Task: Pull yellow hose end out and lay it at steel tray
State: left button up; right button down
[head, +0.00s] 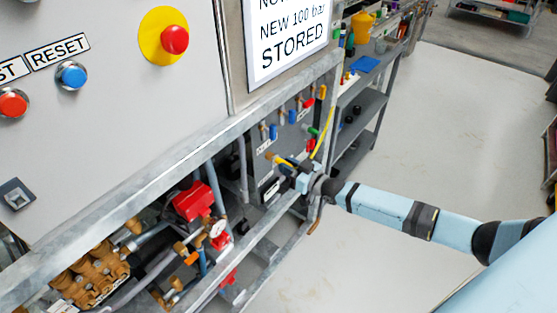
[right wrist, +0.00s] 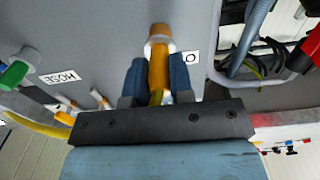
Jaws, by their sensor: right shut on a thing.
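My right gripper (head: 290,166) is at the grey panel (head: 262,147) under the frame rail. In the right wrist view its two blue fingers (right wrist: 157,82) are shut around the yellow-orange hose end (right wrist: 158,70). The tip of this hose end meets a pale metal fitting on the panel; I cannot tell whether it is still seated. A yellow hose (head: 322,134) hangs at the panel's right side, and a yellow length (right wrist: 38,126) runs behind the gripper in the right wrist view. My left gripper is not in view. I cannot pick out the steel tray for certain.
Other coloured hose ends and fittings sit on the panel, including a green one (right wrist: 14,75) near a HOSE label. A red valve body (head: 194,201) and brass pump (head: 88,275) lie lower left. A shelf bench (head: 366,104) stands behind. The floor at right is clear.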

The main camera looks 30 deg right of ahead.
jog(key=p+v, duration=0.3)
jog(key=v, duration=0.3)
jog(key=shift+s, duration=0.2)
dwell(1.4)
jog(key=shift+d, duration=0.1)
